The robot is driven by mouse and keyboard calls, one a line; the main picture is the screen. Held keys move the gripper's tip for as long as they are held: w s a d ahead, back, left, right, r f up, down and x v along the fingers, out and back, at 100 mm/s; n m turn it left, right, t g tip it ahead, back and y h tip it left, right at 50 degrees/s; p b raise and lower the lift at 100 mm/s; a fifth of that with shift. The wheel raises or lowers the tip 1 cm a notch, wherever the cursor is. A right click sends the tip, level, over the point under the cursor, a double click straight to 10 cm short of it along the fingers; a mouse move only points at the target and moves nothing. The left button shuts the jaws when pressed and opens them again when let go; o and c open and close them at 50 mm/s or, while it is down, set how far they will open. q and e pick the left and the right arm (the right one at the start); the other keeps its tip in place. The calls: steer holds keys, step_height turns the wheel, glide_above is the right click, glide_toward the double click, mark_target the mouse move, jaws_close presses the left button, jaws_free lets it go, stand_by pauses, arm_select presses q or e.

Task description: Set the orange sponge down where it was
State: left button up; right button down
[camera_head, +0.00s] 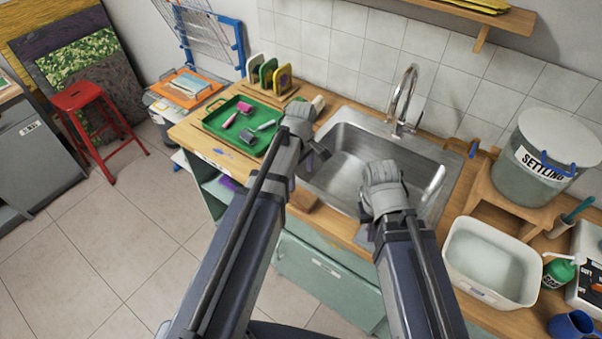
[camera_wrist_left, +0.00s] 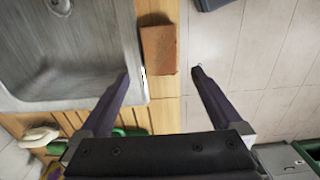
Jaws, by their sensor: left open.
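The orange sponge (camera_wrist_left: 158,48) lies on the wooden counter, on the strip between the sink and the front edge. It also shows in the head view as a brownish block (camera_head: 304,198), partly hidden by my left arm. My left gripper (camera_wrist_left: 161,72) is open. Its fingers stand apart on either side of the line to the sponge, with the sponge just beyond the tips and nothing held between them. In the head view my left gripper (camera_head: 318,155) is over the sink's left side. My right gripper (camera_head: 368,215) is by the sink's front right; its fingers are mostly hidden.
The steel sink (camera_head: 345,165) with a tall faucet (camera_head: 404,95) lies beyond the grippers. A green tray (camera_head: 216,120) with tools stands to the left. A white basin (camera_head: 455,262) and a settling bucket (camera_head: 530,170) stand to the right. Floor drops off past the counter's front edge.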

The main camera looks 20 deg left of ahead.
arm_select(q)
steer(key=s+d+r+m, duration=0.1)
steer(key=s+d+m, duration=0.4)
steer(key=s+m, duration=0.2)
steer(key=s+d+r+m+y+p, duration=0.1)
steer(key=s+d+m, duration=0.5)
steer(key=m, duration=0.4)
steer(key=shift+s+r+m, duration=0.3)
steer(key=shift+s+m, duration=0.1)
steer(key=shift+s, duration=0.3)
arm_select(e)
step_height(320, 180, up, 2)
steer(key=shift+r, duration=0.25)
arm_select(q)
steer(key=shift+a, duration=0.1)
